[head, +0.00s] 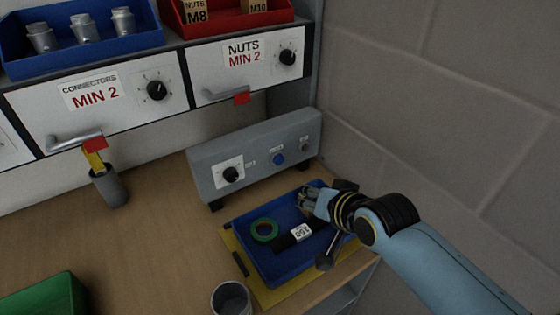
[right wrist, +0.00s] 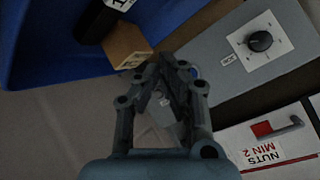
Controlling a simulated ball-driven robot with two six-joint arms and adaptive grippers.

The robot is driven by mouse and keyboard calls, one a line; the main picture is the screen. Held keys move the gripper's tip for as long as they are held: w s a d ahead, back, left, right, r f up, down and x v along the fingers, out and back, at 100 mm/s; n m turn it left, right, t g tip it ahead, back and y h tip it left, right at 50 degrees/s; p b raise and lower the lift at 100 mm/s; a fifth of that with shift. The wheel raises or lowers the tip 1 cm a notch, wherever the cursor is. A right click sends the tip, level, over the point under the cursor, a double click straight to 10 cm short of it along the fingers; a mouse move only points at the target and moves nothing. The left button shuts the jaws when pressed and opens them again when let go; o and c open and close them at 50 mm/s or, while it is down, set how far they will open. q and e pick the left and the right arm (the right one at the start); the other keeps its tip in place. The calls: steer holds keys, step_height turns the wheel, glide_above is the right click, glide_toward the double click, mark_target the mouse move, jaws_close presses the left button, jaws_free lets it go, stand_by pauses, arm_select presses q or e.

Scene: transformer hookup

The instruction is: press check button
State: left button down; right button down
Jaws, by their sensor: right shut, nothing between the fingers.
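The grey control box (head: 255,150) stands at the back of the bench. A blue round button (head: 278,159) sits on its front face, between a black knob (head: 231,174) and a small grey part (head: 304,146). My right gripper (head: 308,198) is shut and empty, over the back part of the blue tray, in front of the box and apart from the button. In the right wrist view the shut fingers (right wrist: 170,65) point towards the box (right wrist: 215,50); a bit of blue (right wrist: 196,72) shows beside them, mostly hidden. My left gripper is not in view.
The blue tray (head: 255,270) lies on a yellow mat (head: 268,297) and holds a green tape ring (head: 264,230) and a black labelled item (head: 293,236). A grey cup (head: 230,298) stands in front. Drawers (head: 245,62) hang above; a wall (head: 440,100) is at right.

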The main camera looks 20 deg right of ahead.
mark_target(279, 159)
steer(key=w+b, duration=0.1)
steer(key=w, duration=0.1)
steer(key=w+b, duration=0.1)
steer(key=w, duration=0.1)
steer(key=w+a+b, duration=0.1)
steer(key=w, duration=0.1)
steer(key=shift+w, duration=1)
steer(key=shift+w+a, duration=0.1)
steer(key=shift+w, duration=0.05)
stand_by(0.5)
steer(key=shift+w, duration=0.3)
steer(key=shift+w+a, duration=0.1)
steer(key=shift+w, duration=0.3)
stand_by(0.7)
steer(key=shift+s, duration=0.1)
steer(key=shift+s+p, duration=0.75)
steer(key=shift+p, duration=0.05)
